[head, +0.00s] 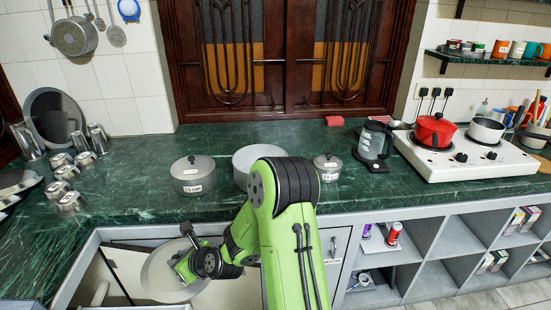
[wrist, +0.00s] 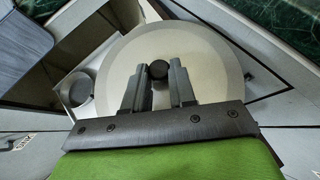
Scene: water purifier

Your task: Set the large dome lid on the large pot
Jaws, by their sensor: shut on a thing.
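The large dome lid (head: 160,272) is a pale round disc with a dark knob, held low in front of the counter's front edge, over an open recess. In the wrist view the lid (wrist: 205,65) fills the middle, with its black knob between the two fingers. My gripper (wrist: 158,76) is shut on that knob; it also shows in the head view (head: 186,266). The large pot (head: 244,160) is an open, pale grey pot without a lid, standing on the green counter. My arm hides its front right part. The lid is apart from the pot, lower and to its left.
A lidded pot (head: 194,174) stands left of the large pot, and a smaller lidded pot (head: 327,167) stands right of it. Metal cups (head: 68,172) are at the left. A glass jug (head: 375,145) and a white stove (head: 465,155) with pots are at the right.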

